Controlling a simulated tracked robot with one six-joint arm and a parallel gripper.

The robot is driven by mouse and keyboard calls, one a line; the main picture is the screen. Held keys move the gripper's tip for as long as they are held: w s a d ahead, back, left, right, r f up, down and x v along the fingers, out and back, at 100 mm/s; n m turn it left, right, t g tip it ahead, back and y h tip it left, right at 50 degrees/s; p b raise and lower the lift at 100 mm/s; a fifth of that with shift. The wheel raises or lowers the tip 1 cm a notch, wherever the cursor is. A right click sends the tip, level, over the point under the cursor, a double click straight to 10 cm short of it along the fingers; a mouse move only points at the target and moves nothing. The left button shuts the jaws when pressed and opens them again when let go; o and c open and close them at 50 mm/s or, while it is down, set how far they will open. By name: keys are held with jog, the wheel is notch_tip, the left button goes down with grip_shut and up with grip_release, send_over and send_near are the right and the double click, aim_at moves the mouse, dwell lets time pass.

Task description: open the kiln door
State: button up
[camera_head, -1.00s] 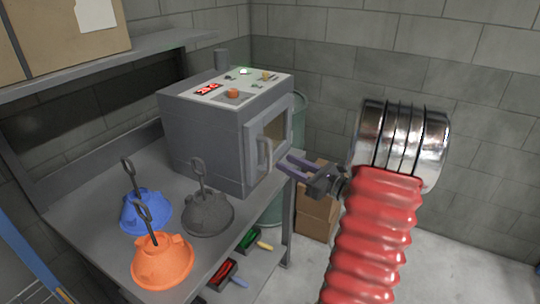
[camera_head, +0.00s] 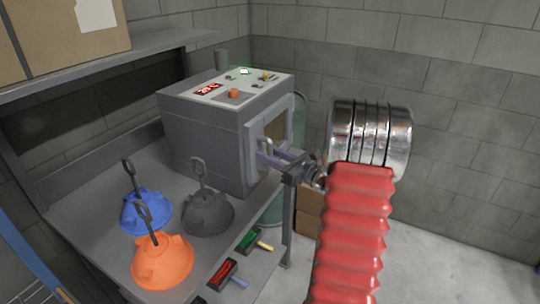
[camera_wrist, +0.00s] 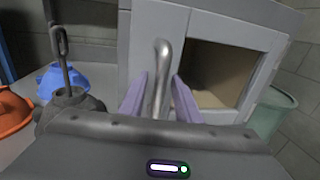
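The grey kiln (camera_head: 205,135) stands on the bench, and its door (camera_head: 284,128) with a brown window looks closed. The upright metal handle (camera_head: 266,146) is on the door's left side. My gripper (camera_head: 263,152) is at the handle, with its purple fingers pointing at the door. In the wrist view, the handle (camera_wrist: 161,70) stands between the two fingers (camera_wrist: 160,82), with a narrow gap visible on each side. The fingers look open around it, and its lower part is hidden by the gripper body.
Blue (camera_head: 147,210), dark grey (camera_head: 208,214) and orange (camera_head: 162,262) hoods with hooks stand on the bench (camera_head: 95,225) left of the handle. Floor at the right is clear.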

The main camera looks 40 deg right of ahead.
grip_shut()
jog(key=shift+s, duration=0.15)
dwell(0.5)
